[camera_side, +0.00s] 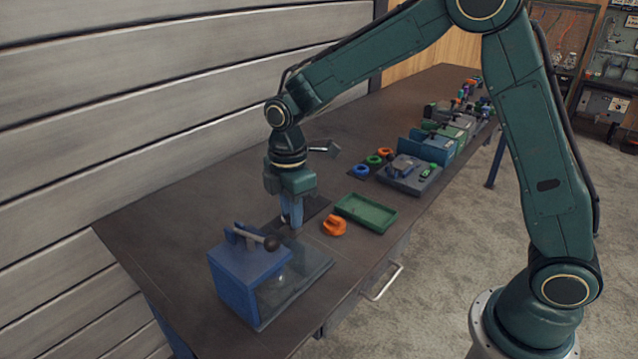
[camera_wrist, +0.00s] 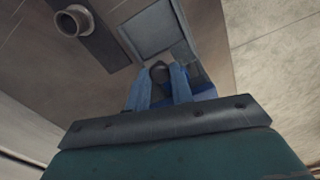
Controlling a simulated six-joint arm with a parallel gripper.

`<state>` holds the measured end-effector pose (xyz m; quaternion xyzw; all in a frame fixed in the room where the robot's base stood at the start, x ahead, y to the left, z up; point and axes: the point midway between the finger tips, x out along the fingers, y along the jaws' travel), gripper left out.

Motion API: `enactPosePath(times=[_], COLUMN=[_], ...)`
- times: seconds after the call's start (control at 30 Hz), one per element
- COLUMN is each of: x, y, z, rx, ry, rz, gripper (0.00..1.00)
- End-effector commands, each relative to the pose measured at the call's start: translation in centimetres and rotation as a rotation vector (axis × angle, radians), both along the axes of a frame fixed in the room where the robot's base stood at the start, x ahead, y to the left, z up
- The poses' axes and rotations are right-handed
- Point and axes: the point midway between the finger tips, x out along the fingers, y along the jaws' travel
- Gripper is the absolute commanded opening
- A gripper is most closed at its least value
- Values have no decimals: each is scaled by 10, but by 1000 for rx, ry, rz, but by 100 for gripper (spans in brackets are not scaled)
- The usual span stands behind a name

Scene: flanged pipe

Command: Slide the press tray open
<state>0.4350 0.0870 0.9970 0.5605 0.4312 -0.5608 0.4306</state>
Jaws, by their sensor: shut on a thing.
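The blue press (camera_side: 243,280) stands at the near left of the table, with a lever ending in a dark ball on top. A flat, glassy grey tray-like part (camera_side: 300,280) lies against its right side; a grey panel (camera_wrist: 150,30) shows ahead of the fingers in the wrist view. My gripper (camera_side: 293,226) points down behind the press, its blue fingers close to the grey part. In the wrist view, my gripper (camera_wrist: 160,76) is shut on a dark rounded knob (camera_wrist: 159,72). I cannot tell how the knob joins the tray.
A flanged pipe (camera_wrist: 72,22) stands on a dark plate. An orange part (camera_side: 334,226) and a green tray (camera_side: 366,213) lie right of my gripper. Coloured rings and several fixtures line the table further back. The left table area is clear, beside a panelled wall.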

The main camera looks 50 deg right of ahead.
Motion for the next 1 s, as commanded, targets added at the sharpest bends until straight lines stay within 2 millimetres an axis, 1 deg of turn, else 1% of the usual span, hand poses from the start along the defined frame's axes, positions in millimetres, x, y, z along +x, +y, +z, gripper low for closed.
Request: enactPosePath(times=[0.03,0.2,0.3,0.4,0.53,0.77,0.8,0.9,1.0], x=[1,0,0,0,0,0,0,0,0], y=[-12,-43,-59,-70,-75,-74,-74,-74,-74], z=[1,1,1,1,1,1,1,1,1], rx=[-1,-1,-1,-1,-1,-1,-1,-1,-1], ry=[-2,-1,-2,-2,-3,-3,-3,-3,-2], rz=[-8,-8,-6,-5,-4,-3,-3,-2,-2], gripper=[0,0,0,0,0,0,27,45,45])
